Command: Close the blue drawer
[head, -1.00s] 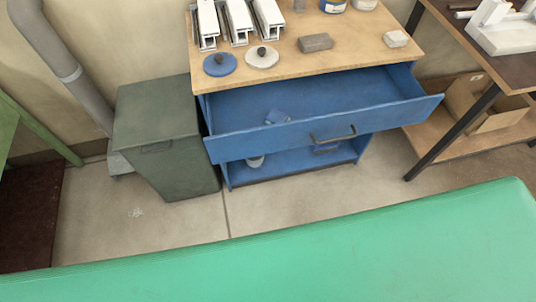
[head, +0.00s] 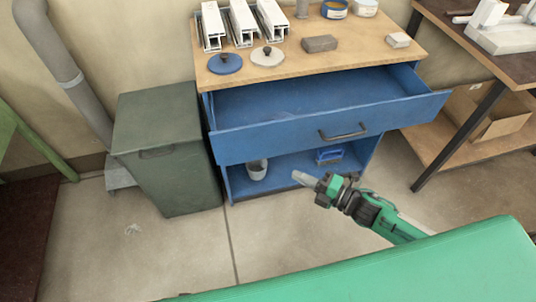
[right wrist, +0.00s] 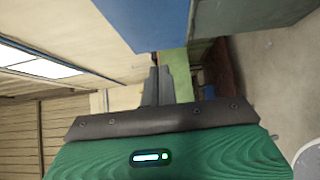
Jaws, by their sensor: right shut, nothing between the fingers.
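The blue drawer (head: 330,119) is pulled out from the blue cabinet under a wooden top. Its front has a dark bar handle (head: 343,132). The inside of the drawer looks empty from here. My right gripper (head: 301,178) is in front of the cabinet, lower than the drawer front and apart from the handle in the head view. It is shut and empty. In the right wrist view its fingers (right wrist: 158,86) are together, and a blue surface (right wrist: 175,22) shows above them. My left gripper is not in view.
A dark green bin (head: 165,150) stands left of the cabinet. The wooden top (head: 290,78) carries white profiles, two round lids and blocks. An open shelf below the drawer holds a cup (head: 257,169) and a blue item (head: 329,155). A dark table (head: 480,45) stands at right.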

